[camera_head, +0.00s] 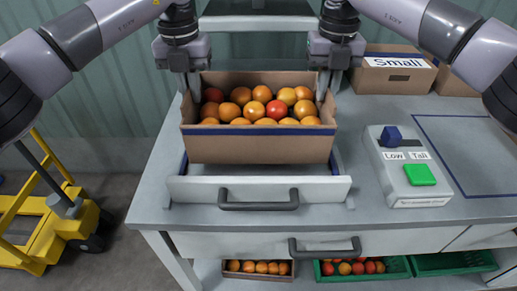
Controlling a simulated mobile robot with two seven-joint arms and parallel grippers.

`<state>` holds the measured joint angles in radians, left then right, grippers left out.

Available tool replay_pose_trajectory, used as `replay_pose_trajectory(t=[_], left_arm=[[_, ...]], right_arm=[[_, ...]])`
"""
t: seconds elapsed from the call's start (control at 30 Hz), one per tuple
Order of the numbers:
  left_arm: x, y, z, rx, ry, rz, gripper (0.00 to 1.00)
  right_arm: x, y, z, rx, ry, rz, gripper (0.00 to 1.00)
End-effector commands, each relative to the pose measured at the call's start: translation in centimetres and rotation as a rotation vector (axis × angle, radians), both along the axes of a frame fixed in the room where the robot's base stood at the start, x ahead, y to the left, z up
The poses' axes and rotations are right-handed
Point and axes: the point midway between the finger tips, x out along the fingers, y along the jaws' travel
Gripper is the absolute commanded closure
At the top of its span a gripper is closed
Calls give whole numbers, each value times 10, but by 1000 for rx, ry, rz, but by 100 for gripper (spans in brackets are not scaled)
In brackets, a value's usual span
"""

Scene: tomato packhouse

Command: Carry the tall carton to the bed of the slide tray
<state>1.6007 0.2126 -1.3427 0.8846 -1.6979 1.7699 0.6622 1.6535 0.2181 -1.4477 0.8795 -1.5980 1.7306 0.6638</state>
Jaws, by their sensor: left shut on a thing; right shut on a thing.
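An open brown carton (258,149) with a blue stripe along its front rim is full of orange and red tomatoes. It sits level between my two grippers. My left gripper (194,88) is shut on the carton's left wall, and my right gripper (322,86) is shut on its right wall. The slide tray (190,190) with a grey front handle is directly below the carton. The carton hides most of the tray bed; a blue edge shows on both sides. I cannot tell whether the carton's bottom touches the bed.
A control box (400,192) with a blue knob, Low and Tall labels and a green button stands on the right. Behind it is a carton labelled Small (392,82). A blue-outlined area (475,150) is empty. Crates (362,270) sit below; a yellow truck (60,235) stands left.

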Motion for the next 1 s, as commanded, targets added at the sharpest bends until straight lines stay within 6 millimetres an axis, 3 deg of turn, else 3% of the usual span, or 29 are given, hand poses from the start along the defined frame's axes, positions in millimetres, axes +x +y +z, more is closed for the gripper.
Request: replay_pose_trajectory(t=[0.43,1.0], left_arm=[[1,4,-3,5,-1,7,100],[1,4,-27,5,-1,7,100]], right_arm=[[1,-4,-3,-5,-1,-7,100],[1,-4,-27,-5,-1,-7,100]])
